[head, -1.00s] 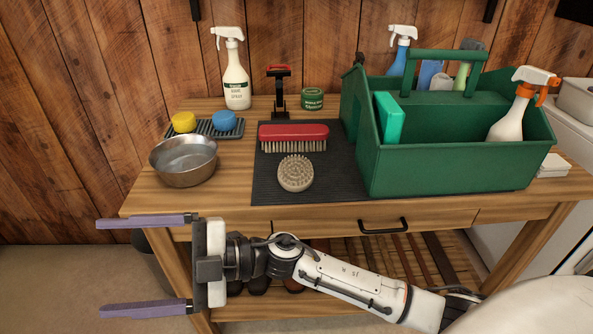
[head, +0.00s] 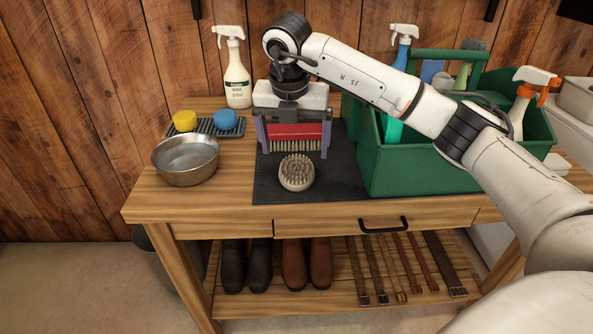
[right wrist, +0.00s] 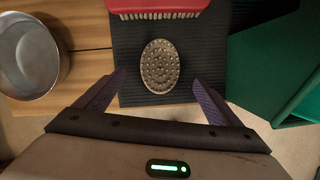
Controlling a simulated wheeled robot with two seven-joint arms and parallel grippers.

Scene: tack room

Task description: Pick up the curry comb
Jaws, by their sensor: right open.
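The curry comb (head: 296,172) is an oval, beige pad covered in small nubs. It lies on the dark mat (head: 335,188), in front of a red-backed brush (head: 297,131). My right gripper (head: 294,154) is open and empty, with purple fingers pointing down. In the head view it overlaps the red brush, and its fingertips appear just behind the comb. In the right wrist view the comb (right wrist: 160,66) shows beyond and between the two spread fingers, apart from both. My left gripper is out of view.
A metal bowl (head: 186,160) stands left of the mat, with sponges on a rack (head: 221,133) behind it. A green tote (head: 455,168) with bottles stands close on the right. A spray bottle (head: 236,80) stands at the back. The mat's front is clear.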

